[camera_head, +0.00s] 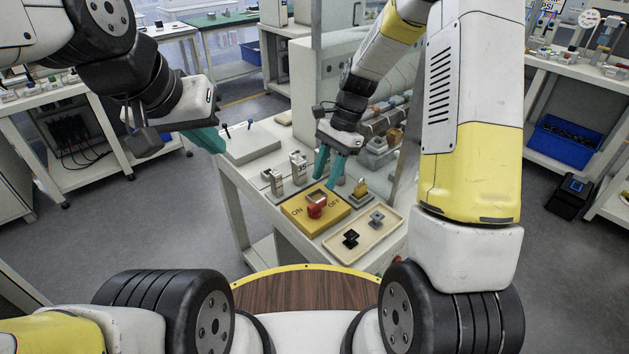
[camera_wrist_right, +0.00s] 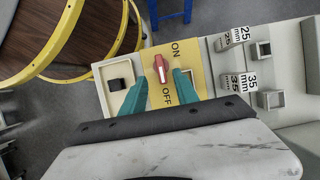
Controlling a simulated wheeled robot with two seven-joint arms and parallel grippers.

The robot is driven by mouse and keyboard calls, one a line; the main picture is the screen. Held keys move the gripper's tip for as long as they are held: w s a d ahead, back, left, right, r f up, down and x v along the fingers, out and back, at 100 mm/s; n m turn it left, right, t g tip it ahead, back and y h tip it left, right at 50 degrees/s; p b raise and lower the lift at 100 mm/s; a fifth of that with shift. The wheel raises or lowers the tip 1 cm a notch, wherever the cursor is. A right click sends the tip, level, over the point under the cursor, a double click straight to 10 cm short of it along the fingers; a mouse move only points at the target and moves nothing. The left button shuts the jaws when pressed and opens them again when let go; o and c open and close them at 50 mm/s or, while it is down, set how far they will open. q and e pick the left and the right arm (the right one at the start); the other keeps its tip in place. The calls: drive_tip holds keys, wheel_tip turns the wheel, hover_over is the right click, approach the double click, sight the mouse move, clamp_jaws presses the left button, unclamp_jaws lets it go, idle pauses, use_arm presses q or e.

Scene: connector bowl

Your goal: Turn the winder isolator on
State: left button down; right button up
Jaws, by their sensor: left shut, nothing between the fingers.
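The winder isolator is a yellow box (camera_head: 296,222) with a red knob (camera_head: 316,206) on the bench, marked ON at its left end and OFF at its right end. The yellow face (camera_wrist_right: 160,49) and red knob (camera_wrist_right: 161,67) also show in the right wrist view. I cannot tell for sure which label the knob points at. My right gripper (camera_head: 329,167) is open, above and behind the box; its teal fingers (camera_wrist_right: 160,85) are spread either side of the OFF label, apart from the knob. My left gripper (camera_head: 212,143) is shut and empty, over the bench's left end.
A beige tray (camera_head: 369,251) with a black and a grey piece lies right of the box. Metal blocks marked 25 and 35 mm (camera_head: 298,165) stand behind it. A small yellow-topped part (camera_head: 360,189) sits close right of my right gripper. A grey plate (camera_head: 250,145) lies at the left.

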sight(315, 203)
drive_tip(key=x, duration=0.8)
clamp_jaws()
